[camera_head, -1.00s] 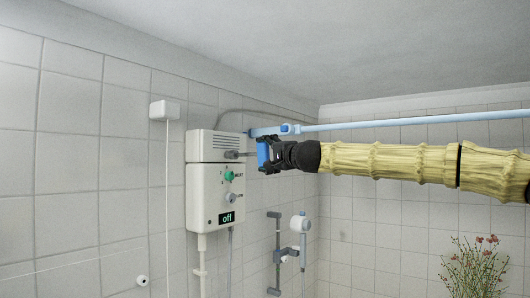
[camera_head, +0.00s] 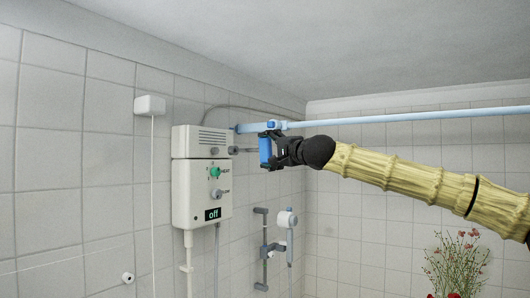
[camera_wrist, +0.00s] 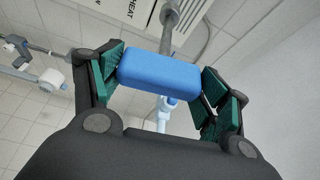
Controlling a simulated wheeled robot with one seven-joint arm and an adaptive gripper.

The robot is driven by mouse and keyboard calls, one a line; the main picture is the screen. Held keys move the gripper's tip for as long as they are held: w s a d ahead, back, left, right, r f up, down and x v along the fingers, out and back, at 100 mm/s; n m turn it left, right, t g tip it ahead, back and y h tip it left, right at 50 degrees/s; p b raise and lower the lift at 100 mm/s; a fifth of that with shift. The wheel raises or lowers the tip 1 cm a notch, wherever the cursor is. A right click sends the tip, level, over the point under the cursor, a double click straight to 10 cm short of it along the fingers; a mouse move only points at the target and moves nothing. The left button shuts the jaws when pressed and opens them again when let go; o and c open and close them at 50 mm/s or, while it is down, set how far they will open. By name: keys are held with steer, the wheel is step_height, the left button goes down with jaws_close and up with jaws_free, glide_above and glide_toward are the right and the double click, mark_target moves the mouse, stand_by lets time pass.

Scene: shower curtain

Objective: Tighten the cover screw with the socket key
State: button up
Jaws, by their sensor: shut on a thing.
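The socket key has a blue handle (camera_head: 265,151) and a grey shaft that points left at the heater; the handle also shows in the wrist view (camera_wrist: 158,72), with the grey socket end (camera_wrist: 170,14) beyond it. My gripper (camera_head: 268,151) is shut on the blue handle, with green pads at its two ends. The cover screw (camera_head: 214,151) is a small grey round head low on the ribbed upper cover (camera_head: 199,136) of the white heater box. The socket tip (camera_head: 234,150) appears just right of the screw, with a gap between them in the head view. Exact depth cannot be told.
The lower box (camera_head: 190,205) carries a green knob, a grey knob and a display reading "off". A light blue rail (camera_head: 400,118) runs just above my gripper. A shower holder (camera_head: 262,250) is below. Red flowers (camera_head: 465,270) stand at lower right.

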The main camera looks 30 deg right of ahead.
steer(key=s+d, duration=0.2)
steer(key=s, duration=0.4)
steer(key=s+d, duration=0.3)
steer(key=s, duration=0.4)
steer(key=shift+d, duration=0.35)
steer(key=shift+w+f, duration=0.1)
